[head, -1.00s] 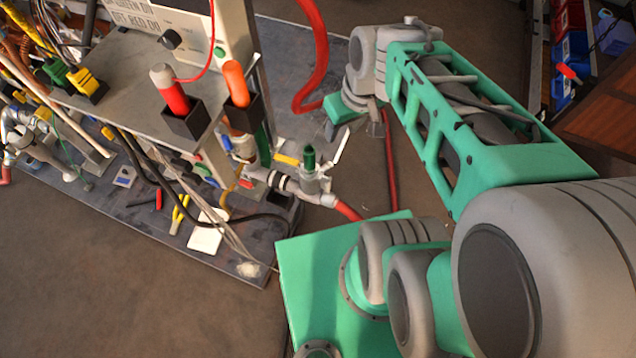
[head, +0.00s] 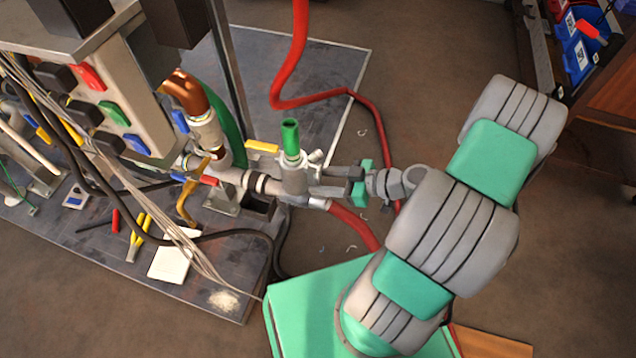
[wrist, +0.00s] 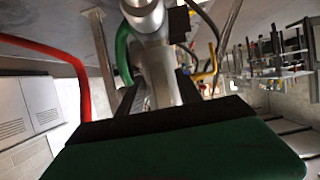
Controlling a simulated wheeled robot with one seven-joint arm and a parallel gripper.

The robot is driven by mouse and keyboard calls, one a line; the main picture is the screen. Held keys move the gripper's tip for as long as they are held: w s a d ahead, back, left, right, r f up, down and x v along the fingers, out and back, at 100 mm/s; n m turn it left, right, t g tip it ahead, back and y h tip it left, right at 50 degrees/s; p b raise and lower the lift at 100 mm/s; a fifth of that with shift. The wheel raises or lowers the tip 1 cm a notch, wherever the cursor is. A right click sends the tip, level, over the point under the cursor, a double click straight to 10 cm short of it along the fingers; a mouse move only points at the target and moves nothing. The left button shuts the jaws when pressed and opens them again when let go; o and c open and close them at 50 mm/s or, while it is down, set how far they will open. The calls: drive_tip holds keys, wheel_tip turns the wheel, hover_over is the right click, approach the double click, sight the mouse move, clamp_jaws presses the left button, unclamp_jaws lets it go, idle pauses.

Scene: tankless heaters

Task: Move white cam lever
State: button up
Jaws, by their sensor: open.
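A grey pipe fitting (head: 293,180) with a green upright cap (head: 290,138) stands at the right end of the pipe run. A small pale piece (head: 316,157) sticks out at its upper right; I cannot tell for certain that it is the white cam lever. My gripper (head: 318,182) is open and reaches in from the right, its fingers beside the fitting. In the wrist view a silver-grey part (wrist: 157,72) lies between or just beyond the dark fingers (wrist: 155,95). Contact is unclear, and the lever cannot be picked out there.
A red hose (head: 352,225) runs from the fitting toward the floor, and another red hose (head: 300,60) passes behind. The equipment stand (head: 110,90) is at left.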

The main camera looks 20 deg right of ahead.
drive_tip(key=shift+x, duration=0.85)
drive_tip(key=shift+c, duration=0.3)
clamp_jaws()
idle(0.5)
